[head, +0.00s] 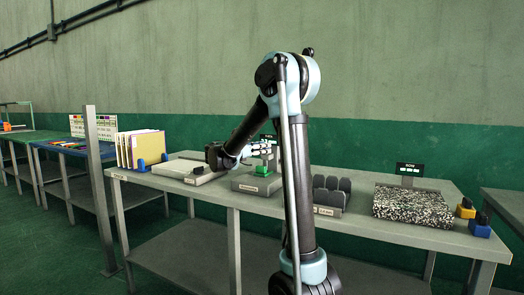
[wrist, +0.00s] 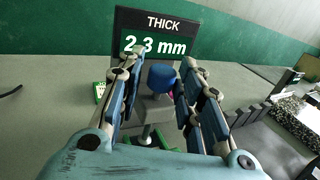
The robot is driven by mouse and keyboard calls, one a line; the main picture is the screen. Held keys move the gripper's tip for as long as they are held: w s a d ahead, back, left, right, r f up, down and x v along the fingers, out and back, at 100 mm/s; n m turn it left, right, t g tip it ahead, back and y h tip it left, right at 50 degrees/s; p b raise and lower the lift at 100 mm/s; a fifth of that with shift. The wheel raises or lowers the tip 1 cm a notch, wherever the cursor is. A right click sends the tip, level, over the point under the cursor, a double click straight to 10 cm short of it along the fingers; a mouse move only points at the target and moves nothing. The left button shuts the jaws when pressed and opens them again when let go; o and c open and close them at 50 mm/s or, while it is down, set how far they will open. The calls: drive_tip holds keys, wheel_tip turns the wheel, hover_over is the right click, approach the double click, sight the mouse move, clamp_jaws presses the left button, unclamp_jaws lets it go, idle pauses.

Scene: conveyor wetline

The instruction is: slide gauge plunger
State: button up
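The thickness gauge has a dark display (wrist: 155,38) reading "THICK 2.3 mm" in the wrist view. In front of it is a blue knob (wrist: 162,77), which looks like the top of the plunger, on a grey block. My gripper (wrist: 163,62) is open, with one finger on each side of the knob and a visible gap to each. In the head view my gripper (head: 253,148) is over the gauge base (head: 256,184), and a green piece (head: 262,170) shows below it. The knob cannot be made out in the head view. My fingers and palm hide part of the gauge.
The grey bench (head: 380,230) also holds a folder rack (head: 141,148), a flat pale block (head: 187,172), a dark slotted holder (head: 332,193) and a speckled slab (head: 411,207). Blue and yellow blocks (head: 466,208) stand at its right end. My arm covers the bench's middle.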

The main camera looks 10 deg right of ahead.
idle(0.3)
drive_tip(key=v, duration=1.2)
